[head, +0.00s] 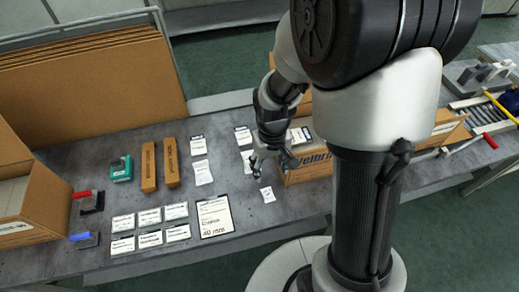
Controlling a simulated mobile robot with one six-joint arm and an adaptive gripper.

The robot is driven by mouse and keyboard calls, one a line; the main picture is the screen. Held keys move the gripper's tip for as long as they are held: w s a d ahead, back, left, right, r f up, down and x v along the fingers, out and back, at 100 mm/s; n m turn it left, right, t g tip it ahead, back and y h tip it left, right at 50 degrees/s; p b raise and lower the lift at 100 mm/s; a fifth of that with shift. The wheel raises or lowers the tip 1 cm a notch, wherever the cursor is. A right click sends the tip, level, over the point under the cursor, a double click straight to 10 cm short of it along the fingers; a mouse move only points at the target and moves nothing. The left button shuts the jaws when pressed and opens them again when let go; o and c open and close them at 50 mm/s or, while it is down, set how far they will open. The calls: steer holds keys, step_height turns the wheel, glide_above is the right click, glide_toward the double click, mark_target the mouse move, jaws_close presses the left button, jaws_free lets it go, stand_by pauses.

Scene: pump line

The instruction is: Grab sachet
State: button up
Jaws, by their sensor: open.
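Several flat white sachets lie on the grey table. One sachet (268,195) lies just below and right of my gripper (257,169) in the picture. Another sachet (247,160) is partly hidden behind the gripper, with one more (243,135) farther back. Two others lie to the left, a far one (198,146) and a nearer one (202,173). My gripper is open and points down over the table, with nothing seen between its fingers. Its height above the table is hard to tell.
A cardboard box (308,168) stands close right of my gripper. Two long brown cartons (148,167), a green device (121,169), a clipboard (215,217) and several white packs (149,217) lie left. A large carton (40,195) stands far left. Cardboard sheets (90,85) stand behind.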

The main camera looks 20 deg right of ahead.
steer(key=b, duration=0.4)
glide_above(268, 194)
steer(key=f, duration=1.2)
steer(key=shift+s, duration=0.25)
steer(key=shift+w+f+b, duration=0.2)
steer(key=shift+f+b, duration=0.4)
steer(key=shift+f, duration=0.85)
steer(key=shift+w+f+b, duration=0.15)
steer(key=shift+f+b, duration=0.45)
steer(key=shift+f, duration=0.8)
steer(key=shift+c, duration=0.2)
steer(key=c, duration=0.9)
